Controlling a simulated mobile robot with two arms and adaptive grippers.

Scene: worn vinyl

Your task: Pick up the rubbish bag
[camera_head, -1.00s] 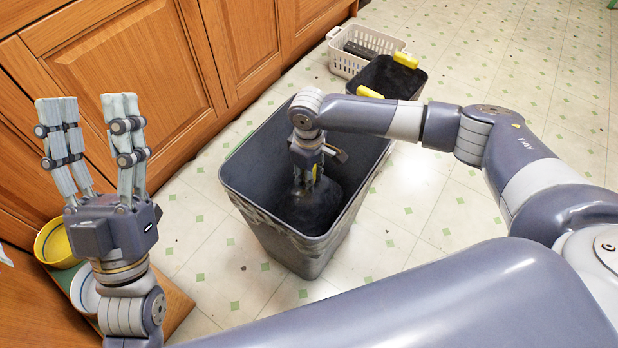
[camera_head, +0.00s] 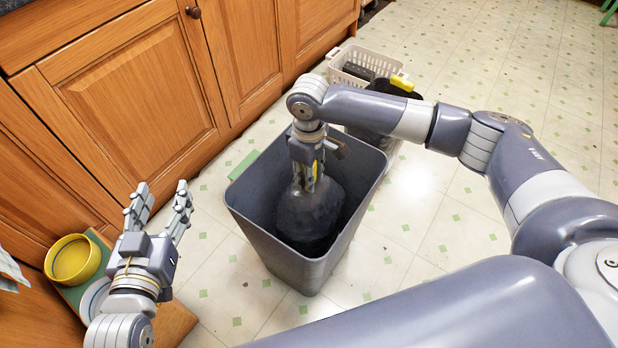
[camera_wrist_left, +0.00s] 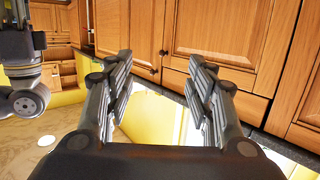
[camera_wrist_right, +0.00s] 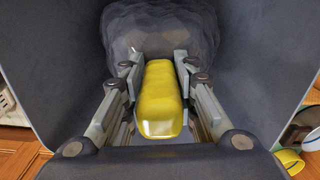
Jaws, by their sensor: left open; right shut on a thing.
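The dark grey rubbish bag (camera_head: 311,212) is bunched and rounded inside the tall grey bin (camera_head: 275,250). It hangs below my right gripper (camera_head: 308,180), inside the bin's rim. In the right wrist view the bag (camera_wrist_right: 160,35) lies beyond the fingers. Its yellow top (camera_wrist_right: 160,100) is between the fingers of my right gripper, which is shut on it. My left gripper (camera_head: 162,200) is open and empty, to the left of the bin, in front of the cabinets. Its spread fingers also show in the left wrist view (camera_wrist_left: 160,85).
Wooden cabinets (camera_head: 140,80) run along the left. Behind the bin are a white basket (camera_head: 342,68) and a dark container with a yellow item (camera_head: 402,83). A yellow bowl (camera_head: 72,262) is at the lower left. Tiled floor at right is clear.

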